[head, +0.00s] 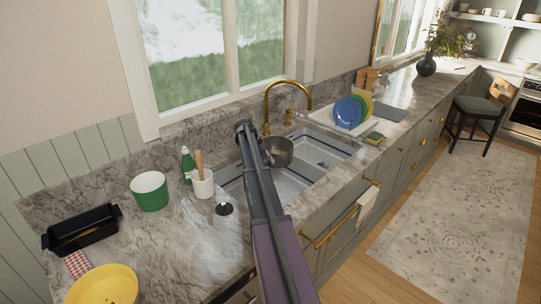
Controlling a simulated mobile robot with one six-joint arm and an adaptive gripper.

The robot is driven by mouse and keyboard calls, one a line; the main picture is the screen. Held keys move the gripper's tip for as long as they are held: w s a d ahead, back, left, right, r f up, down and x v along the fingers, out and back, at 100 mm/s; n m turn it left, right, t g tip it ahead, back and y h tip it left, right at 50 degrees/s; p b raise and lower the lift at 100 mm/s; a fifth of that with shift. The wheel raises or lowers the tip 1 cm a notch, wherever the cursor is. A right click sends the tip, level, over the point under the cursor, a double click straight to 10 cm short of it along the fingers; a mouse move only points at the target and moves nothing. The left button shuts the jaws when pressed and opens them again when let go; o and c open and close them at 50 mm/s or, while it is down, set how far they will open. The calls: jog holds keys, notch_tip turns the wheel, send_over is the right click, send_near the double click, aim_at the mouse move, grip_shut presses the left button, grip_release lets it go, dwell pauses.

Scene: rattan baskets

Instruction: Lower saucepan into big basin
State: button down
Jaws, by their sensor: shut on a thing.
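A grey metal saucepan (279,151) is over the sink, below the brass faucet, at the middle of the head view. My gripper (268,157) is at the saucepan's left side and shut on it; its fingers are small and mostly hidden by my arm. The white sink basin (288,187) lies below and around the saucepan. My arm crosses the sink and hides part of it. I cannot tell how far the saucepan's bottom is from the basin floor.
The brass faucet (267,108) arches close behind the saucepan. A white crock (202,184), a green soap bottle (187,165) and a green pot (150,191) stand left of the sink. A rack of coloured plates (345,112) stands to the right.

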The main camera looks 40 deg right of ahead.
aim_at(272, 155)
jog(key=shift+m, duration=0.6)
jog(key=w+d, duration=0.1)
jog(key=d, duration=0.1)
jog(key=w+d, duration=0.2)
jog(key=shift+w+d, duration=0.1)
jog(key=shift+d, duration=0.15)
jog(key=shift+a, duration=0.1)
notch_tip(272, 155, down, 24)
jog(key=b, duration=2.4)
jog(key=shift+f, duration=0.15)
dwell(0.8)
jog(key=shift+c, duration=2.2)
grip_release()
jog(key=shift+r, duration=0.2)
